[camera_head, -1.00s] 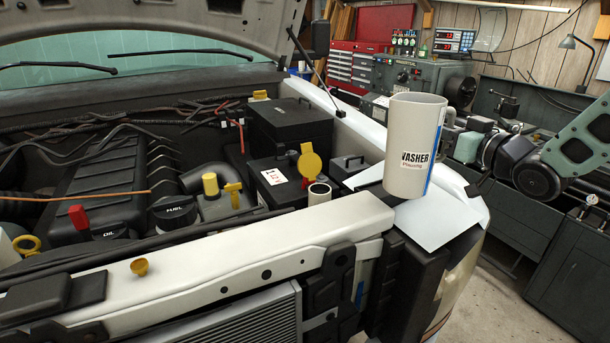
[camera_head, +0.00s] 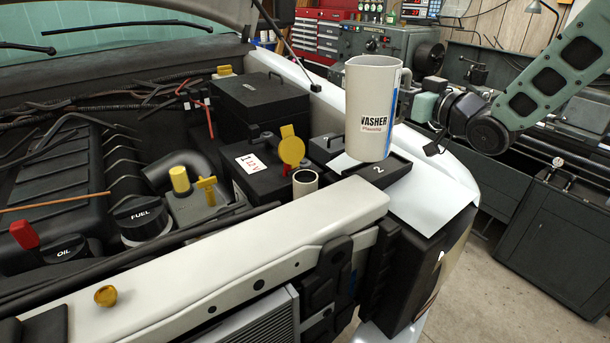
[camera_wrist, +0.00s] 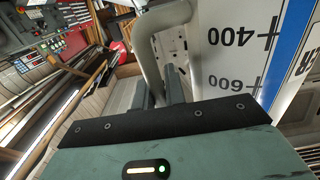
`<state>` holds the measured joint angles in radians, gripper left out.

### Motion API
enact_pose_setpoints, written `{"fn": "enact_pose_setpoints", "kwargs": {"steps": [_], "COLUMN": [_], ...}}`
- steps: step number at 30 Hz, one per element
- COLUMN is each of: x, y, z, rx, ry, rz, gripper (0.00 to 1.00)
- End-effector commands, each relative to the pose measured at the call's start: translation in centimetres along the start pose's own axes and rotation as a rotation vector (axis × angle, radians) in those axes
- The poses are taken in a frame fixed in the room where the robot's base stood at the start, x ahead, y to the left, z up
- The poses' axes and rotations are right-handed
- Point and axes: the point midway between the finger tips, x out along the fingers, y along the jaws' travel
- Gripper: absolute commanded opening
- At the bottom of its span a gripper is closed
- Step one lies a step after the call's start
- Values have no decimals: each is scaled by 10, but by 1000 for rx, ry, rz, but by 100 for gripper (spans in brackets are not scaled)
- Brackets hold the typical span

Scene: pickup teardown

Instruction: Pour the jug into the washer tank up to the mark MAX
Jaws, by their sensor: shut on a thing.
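The white jug (camera_head: 362,95), labelled WASHER with a blue stripe, hangs upright in the air over the front corner of the truck. My gripper is shut on its handle; the wrist view shows the gripper (camera_wrist: 160,88) at the handle (camera_wrist: 150,45). The jug's wall (camera_wrist: 225,45) there shows 400 and 600 marks upside down. An open round filler neck (camera_head: 305,182), with a yellow cap (camera_head: 291,148) raised beside it, is left of and below the jug. The tank body under the neck and any MAX mark are hidden. No liquid shows.
A black battery (camera_head: 268,180) and a black box (camera_head: 262,112) stand behind the neck. The pale front rail (camera_head: 230,255) runs before it. A black tray marked 2 (camera_head: 383,175) and a white sheet (camera_head: 440,205) lie under the jug. The raised hood (camera_head: 190,8) is overhead.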

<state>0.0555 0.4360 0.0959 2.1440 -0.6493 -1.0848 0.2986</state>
Motion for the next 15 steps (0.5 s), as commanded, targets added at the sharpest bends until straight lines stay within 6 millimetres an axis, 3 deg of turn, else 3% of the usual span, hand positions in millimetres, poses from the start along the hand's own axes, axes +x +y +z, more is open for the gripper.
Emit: {"fn": "enact_pose_setpoints", "kwargs": {"steps": [15], "x": [3], "y": [-11], "z": [-15], "rx": [-226], "ry": [-38], "rz": [-2], "gripper": [0]}}
